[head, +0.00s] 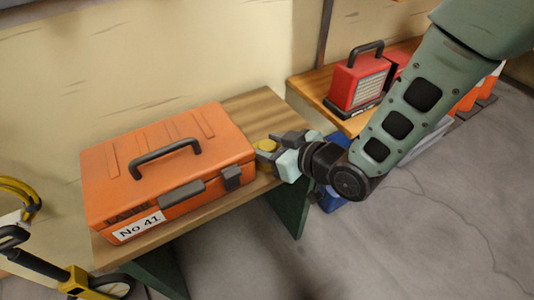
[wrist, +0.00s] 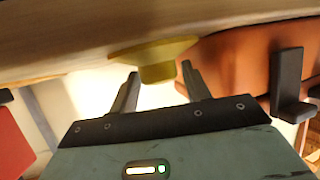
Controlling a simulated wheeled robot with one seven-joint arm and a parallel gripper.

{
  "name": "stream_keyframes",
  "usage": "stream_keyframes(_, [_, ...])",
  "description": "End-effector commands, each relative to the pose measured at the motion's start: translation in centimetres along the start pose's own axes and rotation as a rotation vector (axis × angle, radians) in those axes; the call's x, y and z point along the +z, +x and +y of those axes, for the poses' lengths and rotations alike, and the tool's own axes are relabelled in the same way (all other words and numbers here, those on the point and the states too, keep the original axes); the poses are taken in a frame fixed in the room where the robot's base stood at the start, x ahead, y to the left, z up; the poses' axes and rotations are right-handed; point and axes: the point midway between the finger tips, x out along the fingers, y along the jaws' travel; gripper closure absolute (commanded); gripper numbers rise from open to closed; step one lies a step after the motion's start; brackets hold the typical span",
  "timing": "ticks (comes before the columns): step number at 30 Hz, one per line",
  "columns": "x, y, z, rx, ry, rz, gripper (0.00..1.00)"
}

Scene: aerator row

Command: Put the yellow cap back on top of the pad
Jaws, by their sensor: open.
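The yellow cap (head: 266,145) is at the right end of the orange toolbox, by the wooden bench top. In the wrist view the yellow cap (wrist: 158,55) shows a wide flange and a narrower stub. My gripper (head: 279,146) reaches in from the right, close to the cap. In the wrist view my gripper (wrist: 159,72) is open, with one finger on each side of the stub. I cannot tell whether the fingers touch it. I cannot make out a pad; my gripper and the toolbox hide part of the bench there.
The orange toolbox (head: 165,165), labelled No 41, fills the bench's near part, close to my gripper; it also shows in the wrist view (wrist: 230,55). Bare bench top (head: 256,104) lies behind it. A red heater-like box (head: 358,82) stands on another bench. Yellow-black equipment (head: 75,280) stands lower left.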

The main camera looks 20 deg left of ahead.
Motion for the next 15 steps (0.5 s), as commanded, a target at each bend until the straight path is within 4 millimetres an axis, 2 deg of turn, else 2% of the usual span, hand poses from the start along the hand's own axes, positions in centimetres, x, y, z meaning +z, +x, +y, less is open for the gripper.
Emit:
stream_keyframes(3, [0.1,1.7,0.0,0.000,-0.001,0.002,0.53])
stream_keyframes(6, [0.1,2.4,0.0,0.000,-0.001,0.000,0.53])
stream_keyframes(13, [0.0,2.5,0.0,0.001,0.000,-0.001,0.53])
stream_keyframes(14, [0.0,2.5,0.0,0.000,0.000,-0.001,0.58])
stream_keyframes(15, [0.0,2.5,0.0,0.000,0.000,-0.001,0.69])
